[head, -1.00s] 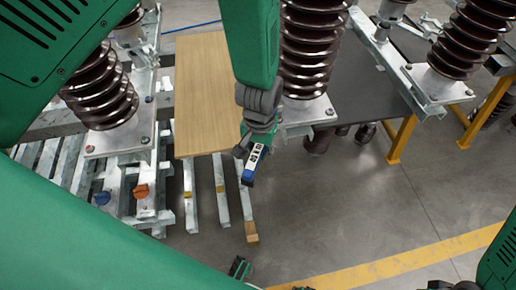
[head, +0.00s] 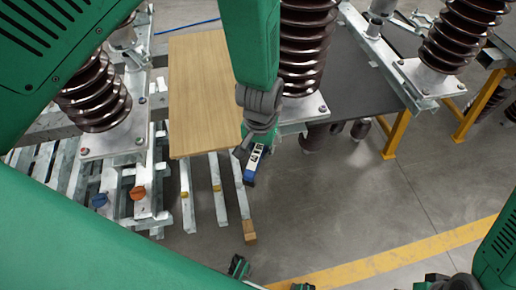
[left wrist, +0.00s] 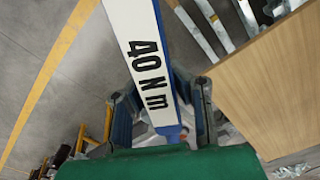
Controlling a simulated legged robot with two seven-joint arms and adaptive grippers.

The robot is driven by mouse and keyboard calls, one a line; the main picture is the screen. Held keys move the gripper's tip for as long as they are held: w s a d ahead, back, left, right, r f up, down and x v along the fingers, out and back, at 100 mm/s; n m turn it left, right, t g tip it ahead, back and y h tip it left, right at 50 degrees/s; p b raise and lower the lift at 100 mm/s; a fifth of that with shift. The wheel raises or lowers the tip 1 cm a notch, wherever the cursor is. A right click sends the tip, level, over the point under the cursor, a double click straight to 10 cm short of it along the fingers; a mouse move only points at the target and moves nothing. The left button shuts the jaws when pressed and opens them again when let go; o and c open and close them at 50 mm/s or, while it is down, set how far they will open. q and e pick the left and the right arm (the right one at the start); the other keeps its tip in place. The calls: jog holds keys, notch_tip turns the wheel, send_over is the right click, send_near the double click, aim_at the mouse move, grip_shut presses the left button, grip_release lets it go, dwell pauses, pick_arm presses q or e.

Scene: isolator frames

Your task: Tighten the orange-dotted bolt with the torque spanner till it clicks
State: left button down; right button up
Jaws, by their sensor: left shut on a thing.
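The torque spanner (head: 251,170) shows as a short blue and white piece in the head view, below my left gripper (head: 247,151). In the left wrist view the spanner (left wrist: 146,55) is white with "40 N m" in black and a blue part nearer me. My left gripper (left wrist: 163,113) is shut on it, a finger on each side. An orange dot or cap (head: 137,193) shows on the steel frame's foot at left, well apart from the spanner. The bolt's details are too small to tell. Dark pieces at the bottom edge may be my right gripper; its jaws are unclear.
A blue cap (head: 100,201) sits left of the orange one. A wooden board (head: 198,95) lies over steel rails (head: 217,190) beside my left gripper. Brown ribbed insulators (head: 95,95) stand on the frames. Open grey floor (head: 330,210) with a yellow line (head: 385,262) lies to the right.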

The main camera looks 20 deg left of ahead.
pick_arm(q)
jog(key=shift+d+f, duration=0.2)
jog(key=shift+d, duration=0.15)
jog(key=shift+a+f+b, duration=0.15)
jog(key=shift+f+b, duration=0.1)
jog(key=shift+b, duration=0.05)
jog(key=shift+a+f, duration=0.3)
jog(key=shift+a, duration=0.05)
pick_arm(e)
jog(key=shift+a+f, duration=0.1)
jog(key=shift+f, duration=0.35)
pick_arm(q)
jog(key=shift+d+r+p, duration=0.4)
jog(key=shift+r, duration=0.15)
jog(key=shift+a, duration=0.1)
pick_arm(e)
jog(key=shift+d+r, duration=0.35)
jog(key=shift+r, duration=0.15)
pick_arm(q)
jog(key=shift+a, duration=0.2)
pick_arm(e)
jog(key=shift+a, duration=0.25)
pick_arm(q)
jog(key=shift+a, duration=0.15)
pick_arm(e)
jog(key=shift+d+r, duration=0.1)
jog(key=shift+d, duration=0.15)
